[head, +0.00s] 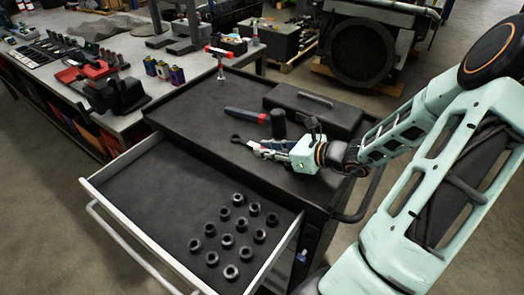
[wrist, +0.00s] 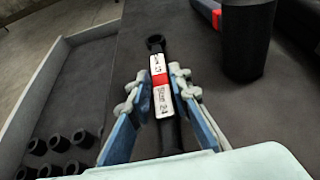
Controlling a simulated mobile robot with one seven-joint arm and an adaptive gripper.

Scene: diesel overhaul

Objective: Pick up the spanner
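The spanner (wrist: 160,85) is dark, with a ring end and a white and red label on its shank. In the wrist view it runs lengthwise between the fingers of my gripper (wrist: 158,98), with small gaps appearing on both sides. My gripper is open around it. In the head view the spanner's ring end (head: 237,139) pokes out past my gripper (head: 264,150), low over the black cabinet top (head: 190,115). The spanner's near end is hidden by the gripper body.
A hammer (head: 245,115) with a red and blue handle lies just behind the spanner. A black toolbox (head: 315,108) stands behind my gripper. An open drawer (head: 150,200) at the front holds several dark sockets (head: 227,241). A workbench (head: 130,45) is at the left.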

